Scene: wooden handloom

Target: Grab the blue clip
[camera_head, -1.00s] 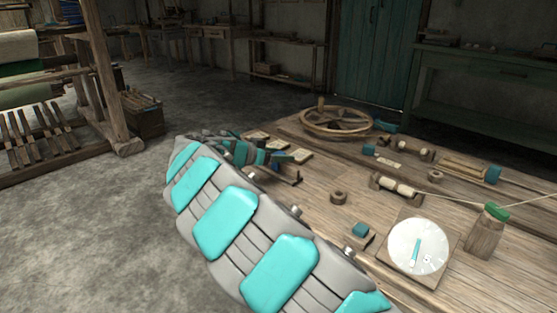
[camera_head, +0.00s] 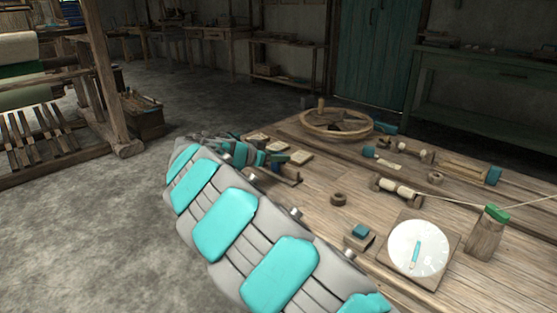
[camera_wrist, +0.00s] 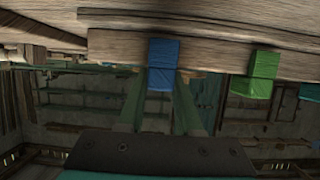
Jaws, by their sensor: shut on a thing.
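In the wrist view the blue clip (camera_wrist: 163,66) is a small block at the edge of a wooden board (camera_wrist: 120,48). My gripper (camera_wrist: 162,86) has its two fingers reaching up to the clip, one on each side, and is shut on it. The clip still touches or overlaps the board edge in this view; whether it is clear of the wood I cannot tell. In the head view my arm crosses the front of the wooden table (camera_head: 325,225), and its far end hides much of the grip. A small blue patch shows there, too small to be sure of.
A green block (camera_wrist: 252,76) sits on the same board, right of the blue clip, with a teal block (camera_wrist: 310,92) at the edge. In the head view the table holds a spoked wheel (camera_head: 338,122), a white dial (camera_head: 418,247) and a green-topped wooden post (camera_head: 486,235).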

